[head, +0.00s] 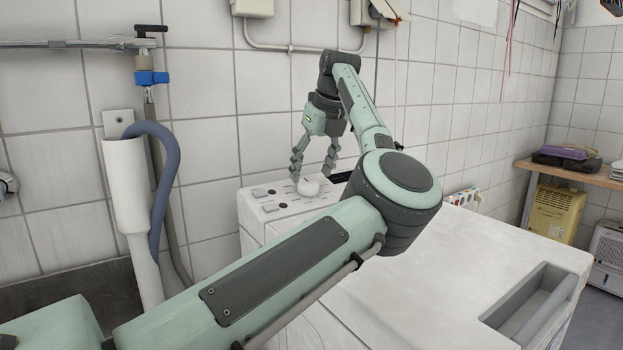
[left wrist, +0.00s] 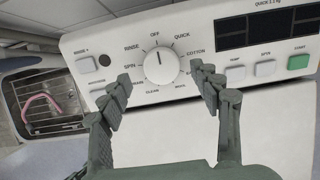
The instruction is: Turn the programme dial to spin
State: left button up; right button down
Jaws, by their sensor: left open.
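The round white programme dial (head: 308,187) sits on the washing machine's control panel (head: 262,193). In the left wrist view the dial (left wrist: 160,70) shows a dark pointer line at its upper edge, towards OFF. The SPIN label (left wrist: 127,66) is to the dial's left, below RINSE. My left gripper (head: 311,176) points down over the panel, open and empty. In the left wrist view its fingers (left wrist: 162,76) are on either side of the dial, with visible gaps. My right gripper is not in view.
The panel also has a dark display (left wrist: 268,27), a green start button (left wrist: 299,62) and several pale buttons. A white machine top (head: 450,255) with a recessed handle lies to the right. A grey-blue hose (head: 165,180) and pipe stand at the left wall.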

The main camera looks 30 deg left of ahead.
aim_at(309, 183)
pick_arm(q)
jog(key=shift+x, duration=1.15)
jog(key=shift+w+a+f, duration=0.1)
jog(key=shift+w+f, duration=0.05)
jog(key=shift+f, duration=0.2)
jog(key=shift+c, duration=0.6)
jog(key=c, duration=1)
jog(key=shift+c, duration=0.2)
jog(key=shift+r, duration=0.1)
